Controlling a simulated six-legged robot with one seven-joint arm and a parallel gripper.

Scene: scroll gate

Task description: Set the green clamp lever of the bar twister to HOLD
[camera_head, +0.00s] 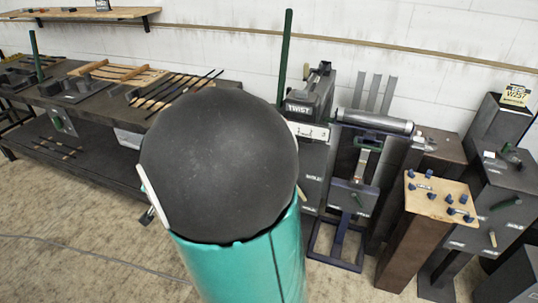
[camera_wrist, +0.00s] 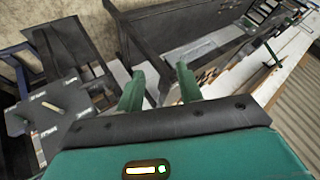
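A dark machine with a TWIST label (camera_head: 302,108) stands behind my arm in the head view, with a tall green lever (camera_head: 285,58) rising at its left. A second dark machine (camera_head: 490,225) at the far right bears a yellow-black sign and a short green lever (camera_head: 505,203) by small white labels. I cannot tell for sure which is the bar twister's clamp lever, and the labels are too small to read surely. In the wrist view my gripper (camera_wrist: 160,82) has its two green fingers apart, with nothing between them. A labelled dark panel (camera_wrist: 60,105) lies to their left.
My teal arm hides much of the middle of the head view. A long dark bench (camera_head: 85,170) with rods stands at the left. A blue stand (camera_head: 337,240) with a grey roller (camera_head: 375,121) and a wood-topped pedestal (camera_head: 435,198) stand at the right. The front-left floor (camera_head: 80,255) is mostly clear.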

